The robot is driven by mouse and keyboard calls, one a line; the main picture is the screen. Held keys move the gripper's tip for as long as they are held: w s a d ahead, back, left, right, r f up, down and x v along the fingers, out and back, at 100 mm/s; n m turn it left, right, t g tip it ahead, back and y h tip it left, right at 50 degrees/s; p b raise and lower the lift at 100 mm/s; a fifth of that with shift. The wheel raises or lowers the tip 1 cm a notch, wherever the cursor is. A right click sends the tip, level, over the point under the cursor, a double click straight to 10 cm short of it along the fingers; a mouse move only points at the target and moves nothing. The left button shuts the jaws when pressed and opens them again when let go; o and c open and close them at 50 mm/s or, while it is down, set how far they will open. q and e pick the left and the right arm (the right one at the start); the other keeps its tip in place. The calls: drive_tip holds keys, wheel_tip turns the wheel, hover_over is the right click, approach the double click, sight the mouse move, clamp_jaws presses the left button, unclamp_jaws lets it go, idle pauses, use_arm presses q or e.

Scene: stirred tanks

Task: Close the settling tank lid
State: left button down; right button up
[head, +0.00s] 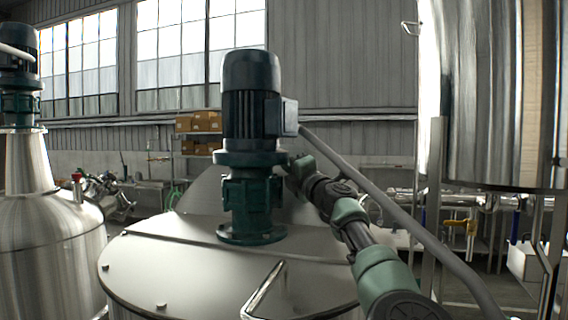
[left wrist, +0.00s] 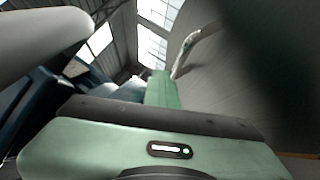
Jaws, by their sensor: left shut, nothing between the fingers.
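The steel tank top (head: 175,262) fills the lower middle of the head view, with bolts along its rim. A bent metal handle (head: 264,290) stands on its near part, and a seam crosses the plate behind it. I cannot tell how far any lid is raised. A dark green motor (head: 251,105) stands upright on the top. My green and black arm comes in from the lower right; its far end is hidden beside the motor. In the left wrist view my left gripper (left wrist: 161,88) is shut and empty, near a grey metal surface (left wrist: 255,65) with a curved bar (left wrist: 190,48).
A grey pipe (head: 400,222) slopes from the motor to the lower right, close to my arm. Another tank (head: 50,240) with a motor stands at left. A large raised steel vessel (head: 480,90) is at right. Shelves with boxes (head: 198,123) are behind.

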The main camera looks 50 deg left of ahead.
drive_tip(key=shift+d, duration=0.4)
use_arm(q)
drive_tip(key=c, duration=1.8)
unclamp_jaws()
drive_tip(key=shift+o, duration=0.2)
